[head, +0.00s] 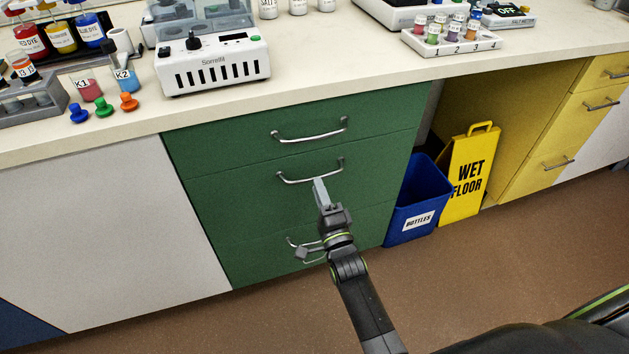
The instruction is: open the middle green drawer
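The green cabinet has three stacked drawers, all flush with its front. The middle green drawer (240,190) has a curved silver handle (296,181). My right gripper (319,184) reaches up from below, its fingertips at the right half of this handle, just under the bar. The fingers overlap in this view, so I cannot tell whether they are apart, or whether they touch the bar. My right wrist partly covers the bottom drawer (240,255) and its handle. The top drawer (230,143) has its own handle (310,137). My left gripper is not in view.
The white counter (340,82) above carries a white device (213,66), tube racks and bottles. Right of the cabinet stand a blue bin (416,205) and a yellow wet floor sign (466,175). The brown floor (500,260) in front is clear.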

